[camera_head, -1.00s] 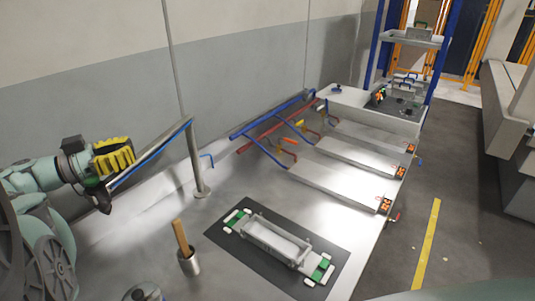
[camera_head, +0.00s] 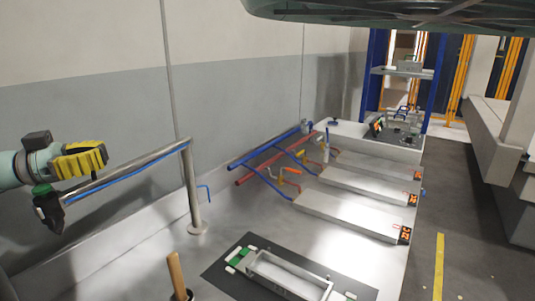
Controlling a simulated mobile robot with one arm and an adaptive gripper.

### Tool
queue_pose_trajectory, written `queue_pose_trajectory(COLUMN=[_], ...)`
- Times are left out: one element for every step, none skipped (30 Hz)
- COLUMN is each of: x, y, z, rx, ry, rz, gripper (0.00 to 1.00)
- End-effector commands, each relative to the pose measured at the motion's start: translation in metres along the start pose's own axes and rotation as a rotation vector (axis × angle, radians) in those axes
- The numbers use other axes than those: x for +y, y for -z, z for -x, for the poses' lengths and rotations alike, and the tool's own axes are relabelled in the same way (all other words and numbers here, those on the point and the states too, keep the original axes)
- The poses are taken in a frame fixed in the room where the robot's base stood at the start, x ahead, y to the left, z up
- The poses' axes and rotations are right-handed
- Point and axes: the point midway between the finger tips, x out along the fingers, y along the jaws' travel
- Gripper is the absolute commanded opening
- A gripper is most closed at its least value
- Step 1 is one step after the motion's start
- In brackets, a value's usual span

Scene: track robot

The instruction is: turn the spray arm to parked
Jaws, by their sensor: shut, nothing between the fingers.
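The spray arm (camera_head: 125,164) is a grey tube with a blue hose along it, at the left. It reaches left from the top of an upright post (camera_head: 192,188) to a black nozzle head (camera_head: 50,212) with a green part on top. My gripper (camera_head: 88,160), with yellow ribbed fingers, is shut and empty. It appears just above and behind the outer part of the spray arm, near the nozzle end. I cannot tell whether it touches the tube. No parked mark can be made out.
A wall runs behind the post. A dark mat (camera_head: 222,277) with a grey tray (camera_head: 252,284) lies in front, beside a wooden handle (camera_head: 177,272) in a pot. Blue and red pipes (camera_head: 262,150) and pale benches (camera_head: 352,215) stand right. The floor beyond is mostly clear.

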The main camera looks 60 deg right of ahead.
Motion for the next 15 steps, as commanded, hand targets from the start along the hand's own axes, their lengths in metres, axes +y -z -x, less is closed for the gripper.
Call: queue_pose_trajectory(x=[-0.0024, -0.0014, -0.0002, 0.0007, 0.0012, 0.0019, 0.0022, 0.0026, 0.0028, 0.0029, 0.003, 0.003, 0.003, 0.003, 0.003], y=[-0.0087, -0.0102, -0.0119, -0.0129, -0.0139, -0.0149, -0.0154, -0.0158, -0.0162, -0.0164, -0.0165, -0.0166, -0.0166, -0.0166, -0.0165], z=[0.0155, 0.0161, 0.0169, 0.0175, 0.0179, 0.0186, 0.0191, 0.0196, 0.02, 0.0202, 0.0203, 0.0203, 0.0202, 0.0202, 0.0202], rx=[-0.022, -0.026, -0.032, -0.035, -0.038, -0.041, -0.043, -0.044, -0.045, -0.045, -0.046, -0.046, -0.046, -0.046, -0.045], ry=[0.052, 0.053, 0.053, 0.053, 0.054, 0.055, 0.056, 0.057, 0.058, 0.058, 0.059, 0.059, 0.059, 0.059, 0.059], rz=[0.012, 0.016, 0.02, 0.023, 0.025, 0.027, 0.028, 0.029, 0.03, 0.03, 0.031, 0.031, 0.031, 0.032, 0.032], gripper=[0.0, 0.0, 0.0, 0.0, 0.0, 0.0, 0.0, 0.0, 0.0, 0.0, 0.0, 0.0, 0.0, 0.0, 0.0])
